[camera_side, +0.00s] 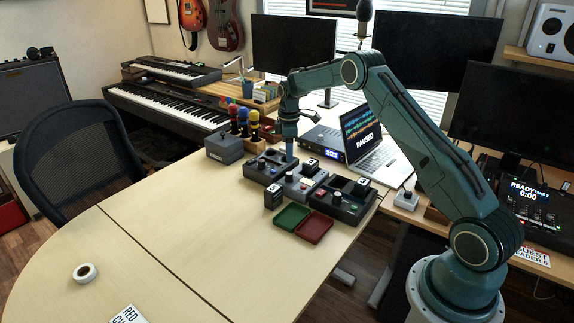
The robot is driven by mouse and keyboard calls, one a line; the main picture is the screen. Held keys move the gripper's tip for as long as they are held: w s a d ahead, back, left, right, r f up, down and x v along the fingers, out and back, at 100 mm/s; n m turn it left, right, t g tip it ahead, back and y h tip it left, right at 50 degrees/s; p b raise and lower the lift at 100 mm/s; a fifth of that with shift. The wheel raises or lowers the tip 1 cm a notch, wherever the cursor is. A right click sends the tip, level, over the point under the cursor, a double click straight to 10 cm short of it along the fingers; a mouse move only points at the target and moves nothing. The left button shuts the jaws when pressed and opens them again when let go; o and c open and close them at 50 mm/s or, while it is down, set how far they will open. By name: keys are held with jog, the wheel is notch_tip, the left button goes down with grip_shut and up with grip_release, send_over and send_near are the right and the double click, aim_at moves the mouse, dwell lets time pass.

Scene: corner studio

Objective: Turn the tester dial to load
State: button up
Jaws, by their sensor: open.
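My teal arm reaches over the desk from the right. My gripper (289,152) points down above a cluster of dark grey boxes with knobs, and is open. The fingertips are small in this view, and I cannot tell whether they touch anything. The cluster has a left box (262,168), a lighter middle unit (300,184) and a larger right box (338,205). I cannot tell which of these is the tester. Its dial and the load mark are too small to make out.
A green tray (291,217) and a red tray (314,228) lie in front of the boxes. Red, blue and yellow-topped items (243,122) stand behind. A laptop (363,140) is at the back right. A tape roll (84,272) lies front left. The middle desk is clear.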

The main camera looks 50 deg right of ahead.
aim_at(289, 173)
notch_tip(289, 173, down, 9)
jog(key=shift+r, duration=0.2)
dwell(0.4)
jog(key=c, duration=1)
